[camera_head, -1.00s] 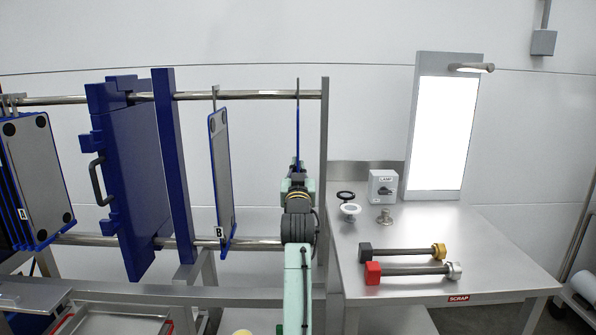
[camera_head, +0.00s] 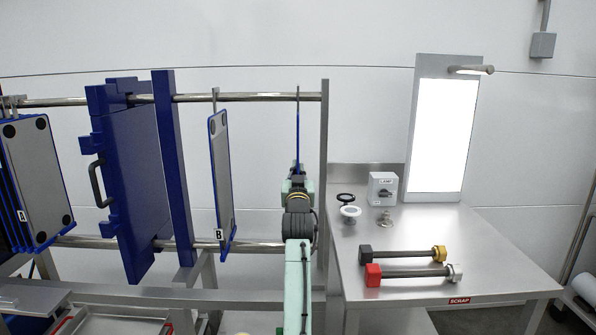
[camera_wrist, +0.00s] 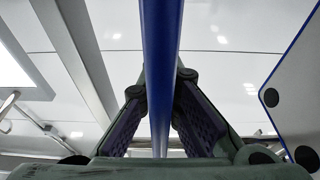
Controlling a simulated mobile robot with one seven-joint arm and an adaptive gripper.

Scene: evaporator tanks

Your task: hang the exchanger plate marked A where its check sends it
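A blue-edged plate (camera_head: 297,130) hangs edge-on from the upper rail at the right end of the frame. Its faces and any letter are turned out of sight. My gripper (camera_head: 297,172) is at its lower edge, coming from below. In the wrist view the plate's blue edge (camera_wrist: 161,60) runs up the middle. The fingers of my gripper (camera_wrist: 162,85) lie on both sides of it, their tips against it. A grey plate marked B (camera_head: 222,180) hangs to the left, apart from my gripper.
More plates (camera_head: 42,180) hang at the far left, beyond a thick blue end plate (camera_head: 135,180) and a blue post (camera_head: 175,170). The steel bench (camera_head: 420,225) at right carries a lit panel (camera_head: 442,130), a lamp switch box (camera_head: 383,188), two bolts (camera_head: 410,272) and a SCRAP label (camera_head: 459,300).

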